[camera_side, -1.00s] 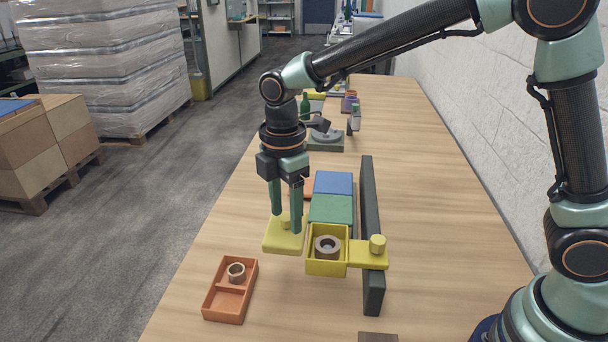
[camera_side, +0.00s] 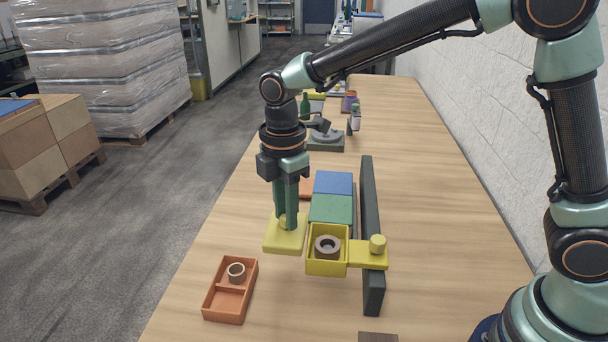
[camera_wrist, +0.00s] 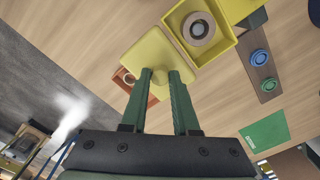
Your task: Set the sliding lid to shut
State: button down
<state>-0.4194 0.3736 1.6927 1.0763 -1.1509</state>
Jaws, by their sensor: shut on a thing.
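The yellow lid (camera_side: 285,241) is a flat square plate with a round knob. It lies left of the yellow box (camera_side: 326,268), which is open on top with a grey-brown ring (camera_side: 327,246) inside. My gripper (camera_side: 285,222) points down over the lid, with its green fingers shut on the knob. In the wrist view, the knob (camera_wrist: 160,76) shows between the fingertips, and the lid (camera_wrist: 148,47) lies beside the open box (camera_wrist: 173,22). A second yellow plate (camera_side: 366,258) with a knob adjoins the box's right side.
A dark upright rail (camera_side: 371,210) stands right of the box. Green (camera_side: 331,208) and blue (camera_side: 333,183) blocks lie behind it. An orange tray (camera_side: 225,308) with a small ring sits at front left. Bare wood lies right of the rail.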

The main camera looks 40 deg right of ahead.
jog(key=shift+r, duration=0.1)
dwell(0.8)
jog(key=shift+s+d, duration=2.8)
jog(key=shift+d, duration=0.05)
jog(key=c, duration=0.7)
grip_release()
jog(key=shift+o, duration=0.2)
notch_tip(320, 180, up, 12)
jog(key=shift+d, duration=0.1)
